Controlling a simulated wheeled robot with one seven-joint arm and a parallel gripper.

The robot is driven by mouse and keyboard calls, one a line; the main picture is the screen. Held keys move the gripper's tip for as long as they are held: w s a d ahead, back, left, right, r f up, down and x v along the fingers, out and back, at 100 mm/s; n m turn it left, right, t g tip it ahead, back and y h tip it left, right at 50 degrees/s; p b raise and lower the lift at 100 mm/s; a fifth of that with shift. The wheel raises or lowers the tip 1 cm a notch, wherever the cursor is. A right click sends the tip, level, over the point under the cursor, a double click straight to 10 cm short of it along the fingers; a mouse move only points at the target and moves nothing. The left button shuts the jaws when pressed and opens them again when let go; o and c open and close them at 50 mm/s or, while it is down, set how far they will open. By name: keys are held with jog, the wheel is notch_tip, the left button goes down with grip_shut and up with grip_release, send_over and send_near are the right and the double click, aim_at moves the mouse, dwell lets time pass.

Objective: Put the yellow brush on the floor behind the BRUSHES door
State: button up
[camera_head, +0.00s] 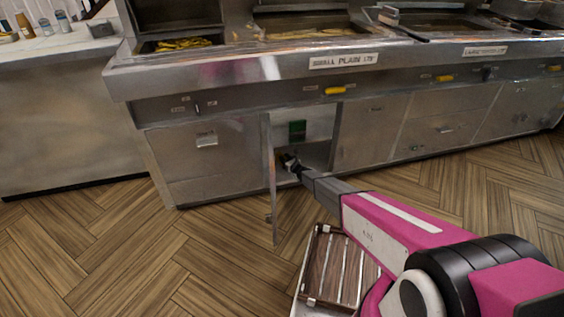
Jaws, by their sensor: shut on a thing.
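A narrow cabinet door (270,185) under the frying range stands open towards me, seen nearly edge-on. No BRUSHES label can be read on it from here. Behind it is an open compartment (317,122) with a small green box on its back wall. My gripper (286,160) reaches into the lower part of this opening, just right of the door. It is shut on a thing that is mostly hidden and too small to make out. No yellow brush shows clearly on the open floor.
My pink arm comes in from the lower right. A slatted wooden tray (318,268) is low in front of me. Steel cabinet fronts (375,128) flank the opening. Yellow handles (335,90) sit on the range front. The wooden floor (110,245) at left is clear.

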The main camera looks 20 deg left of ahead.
jog(key=shift+w+a, duration=0.25)
jog(key=shift+a, duration=0.1)
jog(key=shift+w+a+f, duration=0.4)
jog(key=shift+w+a, duration=0.2)
jog(key=shift+a, duration=0.25)
jog(key=shift+s+d+f, duration=0.15)
jog(key=shift+f, duration=1.2)
jog(key=shift+f, duration=0.15)
jog(key=o, duration=0.9)
jog(key=shift+o, duration=0.2)
